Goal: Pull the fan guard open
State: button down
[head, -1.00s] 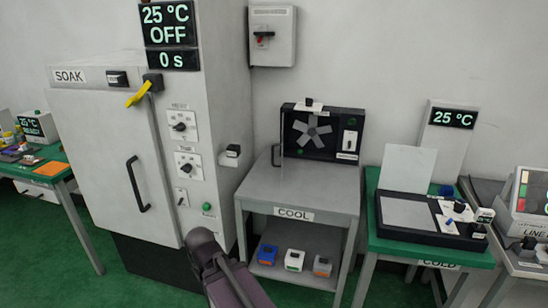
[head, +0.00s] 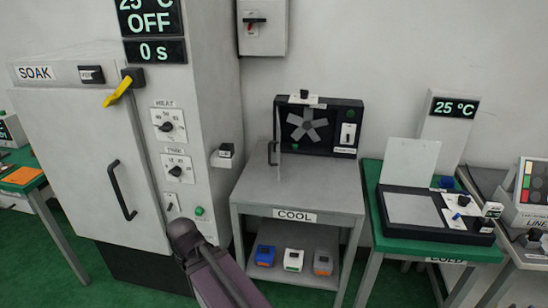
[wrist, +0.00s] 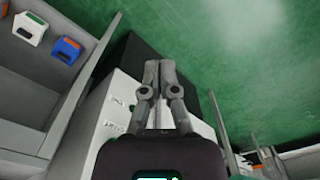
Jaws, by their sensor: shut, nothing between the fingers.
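The fan unit (head: 318,126) is a dark box with a grey fan, standing at the back of the grey COOL table (head: 345,200) in the head view. At its left side is a thin upright edge with a dark handle (head: 273,153), which looks like the fan guard; I cannot tell how far it stands open. My gripper (wrist: 160,65) is shut and empty in the wrist view, pointing over the green floor. In the head view only my arm shows, at the bottom, well below and left of the fan; the fingers are not seen there.
The tall SOAK oven (head: 85,150) stands left of the table. The green COLD table (head: 372,225) with its plate unit is at the right. Blue, white and orange-grey blocks sit on the lower shelf (head: 300,238). The COOL tabletop is mostly clear.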

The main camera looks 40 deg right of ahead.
jog(key=w+d+r+m+t+y, duration=0.35)
jog(key=w+t, duration=0.25)
jog(key=w, duration=0.2)
jog(key=m+t+h+b, duration=0.2)
jog(key=m+t+h, duration=0.85)
jog(key=m, duration=0.95)
send_near(273, 142)
notch_tip(273, 142, down, 5)
jog(key=s+a, duration=0.1)
jog(key=s, duration=0.1)
jog(key=shift+f+h, duration=0.25)
jog(key=shift+h, duration=0.05)
jog(key=shift+w, duration=0.15)
jog(key=x, duration=0.9)
jog(key=shift+w+d, duration=0.15)
jog(key=shift+w, duration=0.15)
